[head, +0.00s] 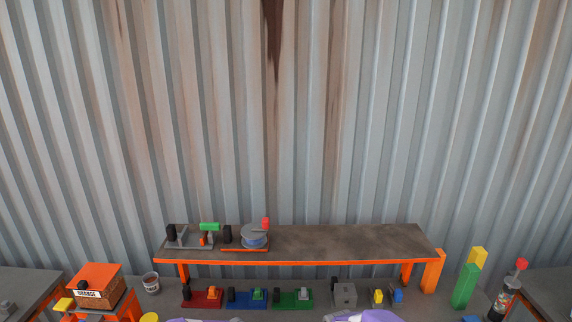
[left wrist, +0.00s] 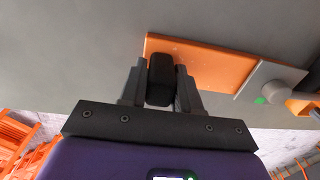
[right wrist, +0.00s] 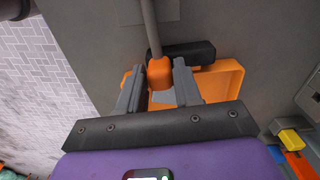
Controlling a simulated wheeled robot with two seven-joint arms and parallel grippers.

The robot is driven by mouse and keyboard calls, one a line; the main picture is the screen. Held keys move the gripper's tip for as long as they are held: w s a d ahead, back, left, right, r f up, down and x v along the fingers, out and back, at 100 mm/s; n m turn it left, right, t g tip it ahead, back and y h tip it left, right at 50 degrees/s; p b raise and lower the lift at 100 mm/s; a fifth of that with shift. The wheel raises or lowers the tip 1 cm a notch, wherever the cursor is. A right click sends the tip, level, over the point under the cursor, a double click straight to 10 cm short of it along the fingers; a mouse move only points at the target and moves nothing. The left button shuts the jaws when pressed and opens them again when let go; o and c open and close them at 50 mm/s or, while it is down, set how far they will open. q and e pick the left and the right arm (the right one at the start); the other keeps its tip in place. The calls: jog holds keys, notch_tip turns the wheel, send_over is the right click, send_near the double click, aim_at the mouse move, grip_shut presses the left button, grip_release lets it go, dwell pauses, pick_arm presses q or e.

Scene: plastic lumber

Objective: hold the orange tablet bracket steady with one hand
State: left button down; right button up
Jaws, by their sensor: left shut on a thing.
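In the left wrist view my left gripper (left wrist: 161,80) is shut on a black upright block (left wrist: 161,78) beside a flat orange plate (left wrist: 215,70), which appears to be the tablet bracket. A grey round part with a green dot (left wrist: 262,88) sits at the plate's right end. Whether the fingers touch the block is unclear. The head view shows neither gripper.
In the head view a raised grey shelf (head: 340,243) with orange legs stands at the back. Beneath it are red (head: 205,299), blue (head: 248,301) and green (head: 292,301) fixtures. An orange-topped box (head: 94,275) is at left; a green block (head: 465,287) and a dark bottle (head: 503,300) are at right.

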grip_shut()
jog(key=shift+s+m, duration=0.9)
jog(key=shift+m, duration=0.3)
jog(key=shift+a, duration=0.1)
jog(key=shift+s+a+m, duration=0.15)
jog(key=shift+s+m, duration=0.7)
jog(key=shift+m, duration=0.35)
